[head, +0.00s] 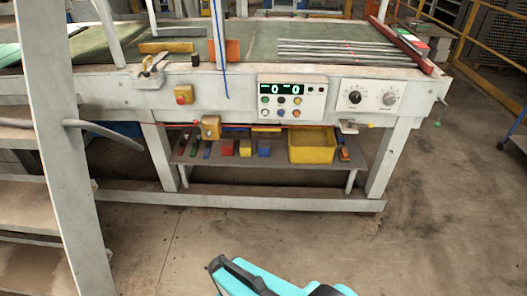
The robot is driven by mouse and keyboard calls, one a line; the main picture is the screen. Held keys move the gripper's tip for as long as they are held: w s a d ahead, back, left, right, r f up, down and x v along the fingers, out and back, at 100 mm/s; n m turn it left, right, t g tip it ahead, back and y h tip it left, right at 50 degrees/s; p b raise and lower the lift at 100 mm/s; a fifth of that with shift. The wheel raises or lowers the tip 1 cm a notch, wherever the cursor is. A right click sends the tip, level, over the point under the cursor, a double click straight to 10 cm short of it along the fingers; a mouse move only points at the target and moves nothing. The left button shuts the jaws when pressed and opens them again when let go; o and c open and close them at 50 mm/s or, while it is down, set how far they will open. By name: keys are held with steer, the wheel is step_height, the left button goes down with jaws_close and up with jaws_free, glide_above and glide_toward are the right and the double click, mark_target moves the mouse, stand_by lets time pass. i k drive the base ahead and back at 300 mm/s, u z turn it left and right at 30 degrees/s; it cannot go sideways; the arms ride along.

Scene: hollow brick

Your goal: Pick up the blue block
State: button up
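A blue block (264,149) sits on the low grey shelf (285,172) under the large workbench, in the head view. It is right of a yellow block (246,148) and left of a yellow bin (312,149). Other small blocks stand in the same row, including a red one (228,148) and a narrow bluish one (208,149). Part of my teal and black arm shows at the bottom edge, well short of the shelf. I cannot make out gripper fingers in this view.
The workbench (225,90) overhangs the shelf, with a control panel on its front. Legs (160,155) and a low crossbar (240,201) frame the shelf. Metal stairs (62,150) stand at the left. The floor (300,235) before the bench is clear.

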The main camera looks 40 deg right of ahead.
mark_target(265, 147)
steer(key=u, duration=0.05)
steer(key=k, duration=0.2)
steer(key=u, duration=3.15)
steer(key=k, duration=1.8)
steer(key=z, duration=0.05)
